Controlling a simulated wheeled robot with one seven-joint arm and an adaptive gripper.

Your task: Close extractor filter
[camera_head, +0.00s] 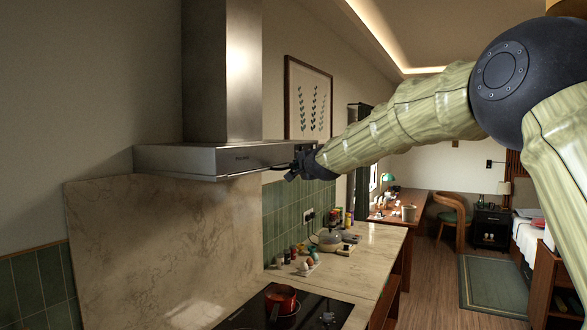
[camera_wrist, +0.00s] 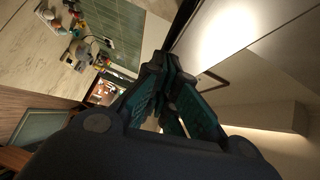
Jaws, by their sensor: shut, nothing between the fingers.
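The extractor hood (camera_head: 200,160) is a grey metal canopy on the wall under a tall metal chimney. In the head view I see its front and side faces, while its underside is almost edge-on. I cannot make out the filter or tell its angle there. My gripper (camera_head: 291,172) is at the right end of the hood, close to its front lower edge; I cannot tell whether it touches. In the wrist view my gripper (camera_wrist: 162,66) has its dark fingers together, with nothing held. Beyond them are a dark edge and a bright surface that I cannot identify for sure.
Below the hood are a black hob (camera_head: 325,312) with a red pot (camera_head: 281,298) and a marble counter (camera_head: 375,245). Small jars and a kettle (camera_head: 327,240) stand farther along. A framed picture (camera_head: 308,98) hangs behind my arm. Open floor lies right of the counter.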

